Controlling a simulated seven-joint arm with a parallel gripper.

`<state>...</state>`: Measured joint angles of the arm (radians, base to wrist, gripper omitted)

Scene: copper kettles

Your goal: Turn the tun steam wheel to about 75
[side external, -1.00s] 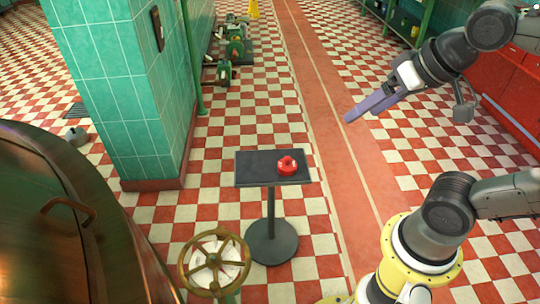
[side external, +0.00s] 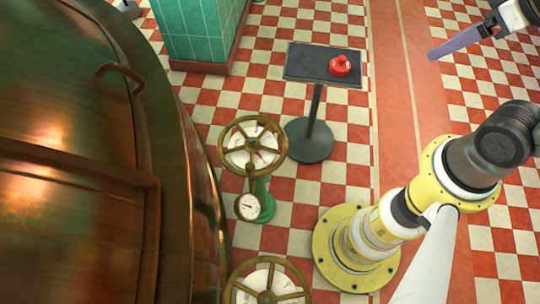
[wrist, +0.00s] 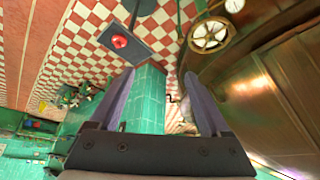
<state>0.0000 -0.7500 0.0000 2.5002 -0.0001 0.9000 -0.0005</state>
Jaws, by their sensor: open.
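A brass-rimmed valve wheel (side external: 252,146) with several spokes and a white dial face behind it stands on a green post beside the copper vessel (side external: 60,150). A second, similar wheel (side external: 267,284) is at the bottom edge, partly cut off. I cannot tell which is the tun steam wheel, and the dial markings are too small to read. One wheel (wrist: 210,34) shows at the top of the wrist view. My gripper (side external: 433,54) is at the upper right, apart from both wheels, and partly out of frame. In the wrist view its fingers (wrist: 158,73) are apart and empty.
A round white gauge (side external: 248,207) sits on the green post below the first wheel. A black stand (side external: 305,62) holds a red knob-like object (side external: 340,66). A green tiled pillar (side external: 200,30) rises behind. Checkered floor between the stand and my base is clear.

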